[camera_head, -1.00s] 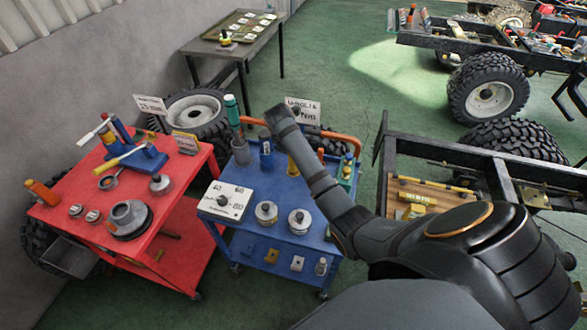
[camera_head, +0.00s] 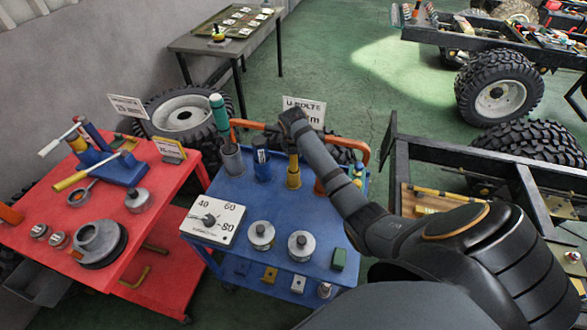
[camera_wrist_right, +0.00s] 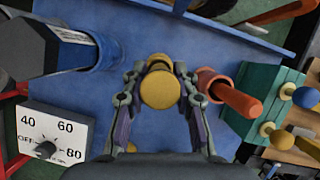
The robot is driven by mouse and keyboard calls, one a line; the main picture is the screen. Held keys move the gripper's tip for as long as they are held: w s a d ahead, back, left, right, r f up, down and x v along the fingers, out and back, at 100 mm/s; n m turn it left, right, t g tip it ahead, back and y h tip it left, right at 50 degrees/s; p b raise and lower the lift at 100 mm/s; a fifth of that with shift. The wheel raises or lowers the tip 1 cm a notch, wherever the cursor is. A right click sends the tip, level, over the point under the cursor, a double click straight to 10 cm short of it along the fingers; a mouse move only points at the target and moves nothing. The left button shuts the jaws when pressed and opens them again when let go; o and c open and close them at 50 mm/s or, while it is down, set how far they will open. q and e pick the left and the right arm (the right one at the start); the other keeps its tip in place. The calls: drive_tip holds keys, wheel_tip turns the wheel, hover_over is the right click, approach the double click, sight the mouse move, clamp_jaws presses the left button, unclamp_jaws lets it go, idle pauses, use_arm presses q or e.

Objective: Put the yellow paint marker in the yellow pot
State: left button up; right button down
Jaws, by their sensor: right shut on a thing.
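A yellow cylinder (camera_wrist_right: 160,90), which looks like the yellow paint marker, stands end-on between the fingers of my right gripper (camera_wrist_right: 160,105) in the right wrist view. The fingers are shut on it. In the head view my right gripper (camera_head: 292,122) is above the blue trolley, and a yellow upright shape (camera_head: 293,172) shows just below it. That shape is wider at the bottom, like the yellow pot with the marker at its top. I cannot tell how deep the marker sits, as the gripper hides part of it. My left gripper is not in view.
An orange marker (camera_wrist_right: 238,98) in an orange holder is on the right. A dial box (camera_head: 212,222) and two round tins stand in front on the blue trolley (camera_head: 262,205). A red trolley (camera_head: 165,205) is on the left.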

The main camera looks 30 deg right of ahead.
sight(293, 162)
drive_tip(key=shift+f, duration=0.95)
drive_tip(key=shift+a+f, duration=0.1)
wheel_tip(293, 162, down, 3)
drive_tip(key=shift+f+p, duration=0.2)
drive_tip(key=shift+p, duration=0.15)
drive_tip(key=shift+f, duration=0.15)
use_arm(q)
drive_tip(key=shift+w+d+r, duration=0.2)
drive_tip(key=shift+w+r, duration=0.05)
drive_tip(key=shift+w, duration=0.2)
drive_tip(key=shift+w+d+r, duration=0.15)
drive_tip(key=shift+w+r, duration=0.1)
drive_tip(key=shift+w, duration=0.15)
use_arm(e)
drive_tip(key=shift+s, duration=0.1)
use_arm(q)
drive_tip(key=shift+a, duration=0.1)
use_arm(e)
drive_tip(key=c, duration=1)
unclamp_jaws()
drive_tip(key=shift+f, duration=0.1)
drive_tip(key=shift+c, duration=0.2)
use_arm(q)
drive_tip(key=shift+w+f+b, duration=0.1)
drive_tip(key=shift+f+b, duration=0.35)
use_arm(e)
drive_tip(key=v, duration=1.2)
